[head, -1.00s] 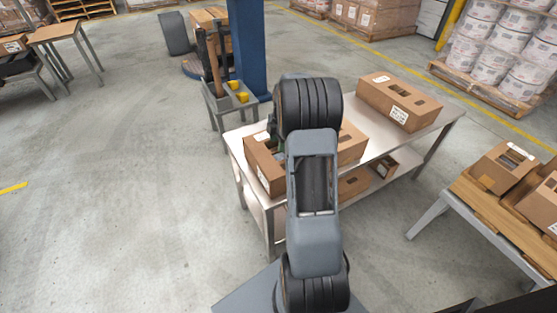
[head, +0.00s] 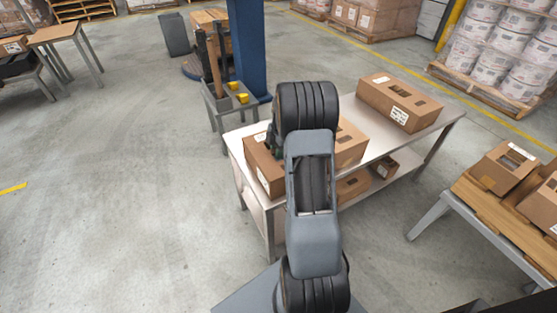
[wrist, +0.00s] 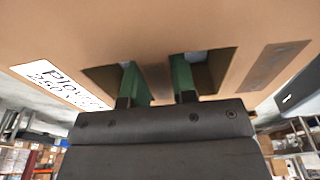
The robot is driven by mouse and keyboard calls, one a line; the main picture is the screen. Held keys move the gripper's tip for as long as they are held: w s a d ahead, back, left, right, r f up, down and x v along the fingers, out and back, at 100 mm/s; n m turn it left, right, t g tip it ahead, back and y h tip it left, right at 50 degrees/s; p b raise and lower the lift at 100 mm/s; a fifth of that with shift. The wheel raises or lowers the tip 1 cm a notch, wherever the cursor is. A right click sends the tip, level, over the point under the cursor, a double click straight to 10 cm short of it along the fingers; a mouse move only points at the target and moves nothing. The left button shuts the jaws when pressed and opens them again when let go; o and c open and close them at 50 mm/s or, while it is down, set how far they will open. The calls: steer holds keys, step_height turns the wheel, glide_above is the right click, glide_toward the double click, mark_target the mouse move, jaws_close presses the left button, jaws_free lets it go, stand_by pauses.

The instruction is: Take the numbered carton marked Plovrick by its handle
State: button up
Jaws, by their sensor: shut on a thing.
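In the wrist view a brown carton (wrist: 150,35) fills the upper part, with a white label (wrist: 62,84) whose visible letters begin "Plov" and a number below. My gripper (wrist: 158,84) has its green fingers in the carton's two handle cut-outs, shut on the strip between them. In the head view this appears to be the carton (head: 262,170) at the left end of the metal table, partly hidden by my arm. My gripper there is mostly hidden, with only a bit of green showing. I cannot tell whether the carton touches the tabletop.
The metal table (head: 425,128) also bears a carton (head: 352,148) behind my arm and a long carton (head: 398,100) at the far right; more cartons sit on its lower shelf. A grey stand (head: 232,108) is behind left. A carton-laden table (head: 470,208) stands right. Floor left is clear.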

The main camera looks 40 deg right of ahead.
jaws_close()
steer(key=shift+r, duration=0.1)
